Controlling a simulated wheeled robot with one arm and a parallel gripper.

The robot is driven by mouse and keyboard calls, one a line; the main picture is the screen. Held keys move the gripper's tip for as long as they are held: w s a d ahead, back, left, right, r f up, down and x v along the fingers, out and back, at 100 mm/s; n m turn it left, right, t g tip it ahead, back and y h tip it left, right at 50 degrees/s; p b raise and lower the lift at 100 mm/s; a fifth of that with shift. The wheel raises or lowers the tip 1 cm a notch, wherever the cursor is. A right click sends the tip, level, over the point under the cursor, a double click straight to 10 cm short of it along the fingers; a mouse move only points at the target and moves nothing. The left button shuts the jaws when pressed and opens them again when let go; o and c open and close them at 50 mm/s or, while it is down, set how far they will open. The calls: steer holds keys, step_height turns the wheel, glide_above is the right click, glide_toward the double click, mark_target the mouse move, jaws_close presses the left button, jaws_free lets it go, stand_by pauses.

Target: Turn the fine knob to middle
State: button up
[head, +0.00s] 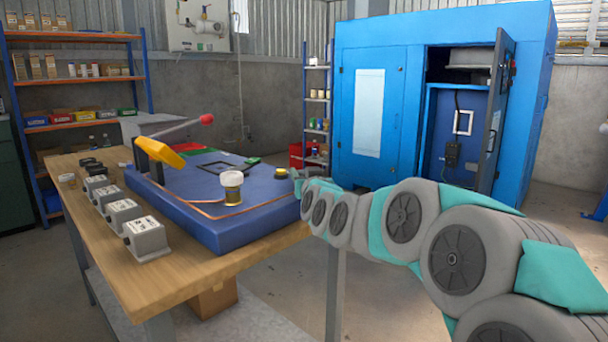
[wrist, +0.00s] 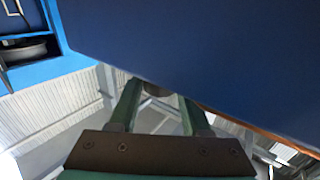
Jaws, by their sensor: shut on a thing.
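The blue receiver board (head: 250,215) lies on the wooden bench, and its blue face fills the upper right of the wrist view (wrist: 220,50). My gripper (head: 299,178) is at the board's right edge. In the wrist view my gripper's two green fingers (wrist: 160,108) reach to the board's edge, shut on a small dark, rounded part that I take as the fine knob (wrist: 158,98). Only a little of it shows between the fingertips. Its pointer or marks, and so its setting, cannot be made out. In the head view my gripper and arm hide this spot.
On the board stand a yellow lever with a red-tipped rod (head: 170,145), a white-topped coil (head: 232,188) and a small round knob (head: 281,172). Several grey boxes (head: 145,238) line the bench's left side. A blue cabinet (head: 385,110) with an open door stands behind. Floor right of the bench is clear.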

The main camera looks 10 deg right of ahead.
jaws_close()
steer(key=shift+f+n+y+b, duration=0.3)
steer(key=shift+f+y+b, duration=0.1)
steer(key=shift+b, duration=0.8)
steer(key=shift+r+y+b, duration=0.1)
steer(key=shift+y+b, duration=0.4)
steer(key=shift+b, duration=0.5)
steer(key=shift+n+y+b, duration=0.3)
steer(key=shift+n+b, duration=0.2)
steer(key=shift+a+r+n+g+y+b, duration=0.15)
steer(key=shift+n+g+y+b, duration=0.15)
steer(key=shift+n+y+b, duration=0.6)
steer(key=shift+n+g+y+b, duration=0.8)
steer(key=shift+n+y+b, duration=0.25)
steer(key=shift+y, duration=1.05)
steer(key=shift+d+r+n+g+y, duration=0.15)
steer(key=shift+d+n+g+y, duration=0.05)
steer(key=shift+n+g+y, duration=0.95)
